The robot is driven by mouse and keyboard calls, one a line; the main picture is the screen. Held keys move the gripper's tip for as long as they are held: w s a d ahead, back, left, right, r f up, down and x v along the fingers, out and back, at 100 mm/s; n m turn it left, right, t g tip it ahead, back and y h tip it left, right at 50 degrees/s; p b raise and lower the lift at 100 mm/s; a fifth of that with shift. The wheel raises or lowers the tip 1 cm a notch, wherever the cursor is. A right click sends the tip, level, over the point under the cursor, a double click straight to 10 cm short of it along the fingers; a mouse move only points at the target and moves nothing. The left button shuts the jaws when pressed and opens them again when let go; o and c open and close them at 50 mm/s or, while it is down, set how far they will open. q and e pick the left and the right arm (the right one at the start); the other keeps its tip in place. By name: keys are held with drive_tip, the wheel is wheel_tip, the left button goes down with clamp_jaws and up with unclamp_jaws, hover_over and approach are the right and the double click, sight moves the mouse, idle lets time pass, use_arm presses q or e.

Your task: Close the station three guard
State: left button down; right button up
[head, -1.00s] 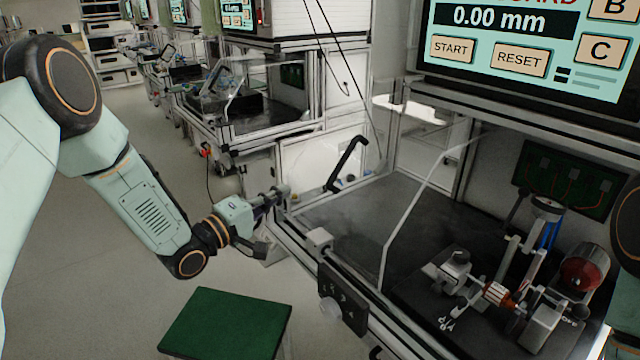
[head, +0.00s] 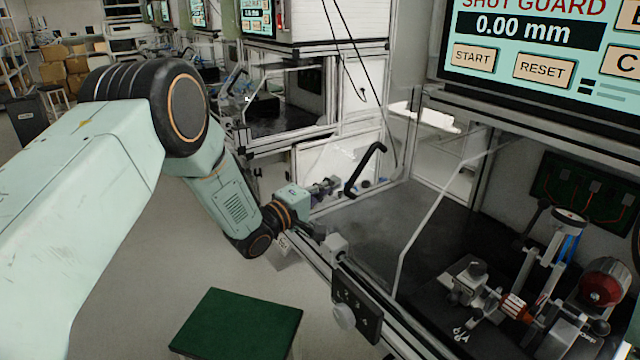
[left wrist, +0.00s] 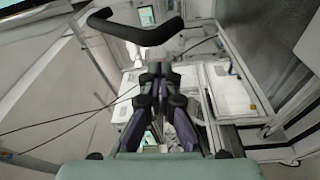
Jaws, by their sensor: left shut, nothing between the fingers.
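The station's guard is a clear panel (head: 428,222) with a pale edge, standing slanted over the bench opening. A black bent handle (head: 365,168) stands up at the bench's left side; it also shows large at the top of the left wrist view (left wrist: 135,30). My left gripper (head: 330,185) is just left of the handle, apart from it. In the left wrist view its fingers (left wrist: 158,75) are together and empty, with the handle beyond their tips. The screen (head: 540,45) reads "SHUT GUARD" and "0.00 mm". My right gripper is out of view.
A test fixture with a red-ended cylinder (head: 604,288) stands inside the bench at right. A black control box (head: 356,308) sits on the front rail. A green-topped stool (head: 240,322) stands on the floor below my left arm. Another station (head: 285,100) is behind.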

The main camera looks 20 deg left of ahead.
use_arm(q)
drive_tip(key=shift+s+d, duration=0.8)
drive_tip(key=shift+f, duration=0.1)
